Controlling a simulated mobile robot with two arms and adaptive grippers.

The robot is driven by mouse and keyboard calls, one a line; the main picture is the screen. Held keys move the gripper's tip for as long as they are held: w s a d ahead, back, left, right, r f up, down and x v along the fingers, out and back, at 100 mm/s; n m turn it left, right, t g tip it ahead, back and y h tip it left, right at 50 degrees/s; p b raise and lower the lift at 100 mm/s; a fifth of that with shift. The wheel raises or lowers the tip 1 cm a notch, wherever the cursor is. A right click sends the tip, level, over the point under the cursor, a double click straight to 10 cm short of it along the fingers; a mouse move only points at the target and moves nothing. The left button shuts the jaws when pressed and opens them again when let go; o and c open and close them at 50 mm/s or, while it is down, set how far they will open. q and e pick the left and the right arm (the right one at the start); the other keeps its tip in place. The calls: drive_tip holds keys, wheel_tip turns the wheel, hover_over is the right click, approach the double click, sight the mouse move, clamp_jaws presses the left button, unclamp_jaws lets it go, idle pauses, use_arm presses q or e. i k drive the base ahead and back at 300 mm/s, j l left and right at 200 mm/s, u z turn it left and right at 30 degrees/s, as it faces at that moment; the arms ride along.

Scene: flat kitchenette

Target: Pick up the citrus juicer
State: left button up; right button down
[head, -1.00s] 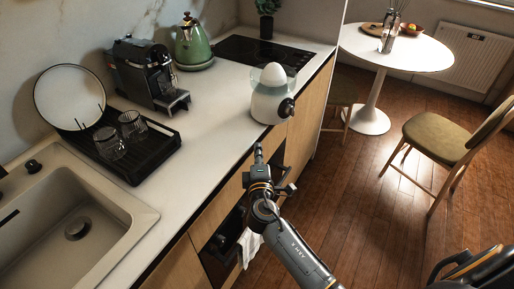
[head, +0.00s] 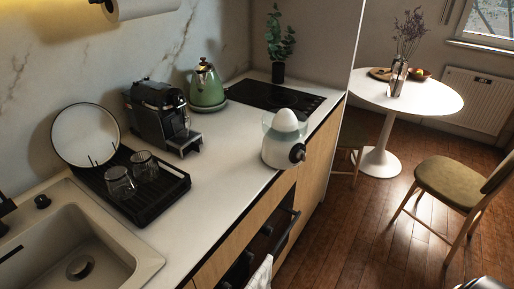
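The citrus juicer (head: 277,151) stands upright on the white countertop (head: 222,150), near its front edge. It has a white body, a clear bowl, a white domed top and a dark round knob on its right front side. Nothing touches it.
The black coffee machine (head: 163,117) and green kettle (head: 207,88) stand behind and left of the juicer. The black hob (head: 272,96) lies beyond it. A drying rack (head: 160,199) with glasses is left, by the sink (head: 75,250). Counter around the juicer is clear.

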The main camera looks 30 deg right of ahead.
sight(278, 155)
drive_tip(key=l+u, duration=0.4)
drive_tip(key=i+l+u, duration=0.1)
drive_tip(key=l+u, duration=0.15)
drive_tip(key=u, duration=0.15)
drive_tip(key=l+u, duration=0.35)
